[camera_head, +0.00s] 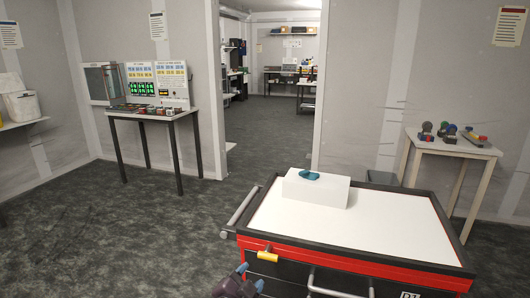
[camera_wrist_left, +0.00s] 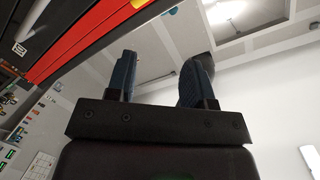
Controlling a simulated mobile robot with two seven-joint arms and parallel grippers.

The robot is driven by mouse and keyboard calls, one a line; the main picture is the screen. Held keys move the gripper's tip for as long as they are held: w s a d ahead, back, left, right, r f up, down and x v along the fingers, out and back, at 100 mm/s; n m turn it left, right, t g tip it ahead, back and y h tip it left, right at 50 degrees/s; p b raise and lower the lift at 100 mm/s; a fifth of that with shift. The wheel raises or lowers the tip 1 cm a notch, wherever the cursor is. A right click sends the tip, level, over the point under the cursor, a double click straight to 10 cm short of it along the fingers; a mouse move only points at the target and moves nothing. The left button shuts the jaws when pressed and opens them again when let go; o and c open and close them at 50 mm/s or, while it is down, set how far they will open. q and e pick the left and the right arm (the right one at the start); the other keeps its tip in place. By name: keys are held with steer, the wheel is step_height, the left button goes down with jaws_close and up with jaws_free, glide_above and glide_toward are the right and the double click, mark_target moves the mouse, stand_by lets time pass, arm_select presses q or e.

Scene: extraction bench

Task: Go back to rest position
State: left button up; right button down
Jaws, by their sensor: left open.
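My left gripper (camera_head: 250,278) shows at the bottom edge of the head view, just in front of the red and black cart. Its two blue fingers are apart with nothing between them. In the left wrist view the gripper (camera_wrist_left: 160,78) is open and empty, with the ceiling behind the fingers. My right gripper is in neither view.
The cart's white top (camera_head: 375,228) bears a white box (camera_head: 318,190) with a teal object (camera_head: 309,175) on it. A yellow piece (camera_head: 267,257) and handles stick out at its front. Tables stand left (camera_head: 150,114) and right (camera_head: 455,148). Open floor (camera_head: 130,235) lies left.

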arm_select(q)
steer(key=s+a+f+n+g+y, duration=0.1)
steer(key=s+a+f+n+y, duration=0.1)
steer(key=s+a+f, duration=0.3)
steer(key=s+a+f+n+g+y, duration=0.1)
steer(key=s+a+f+n, duration=0.4)
steer(key=s+a, duration=0.5)
steer(key=s+a+f+n+g+y, duration=0.1)
steer(key=s+a+f+n+y, duration=0.2)
steer(key=s, duration=0.9)
steer(key=a+f+n, duration=0.1)
steer(key=a+f, duration=0.2)
steer(key=a, duration=0.2)
steer(key=shift+s+a+f+g, duration=0.15)
steer(key=shift+a+f+g, duration=0.15)
steer(key=shift+g, duration=0.1)
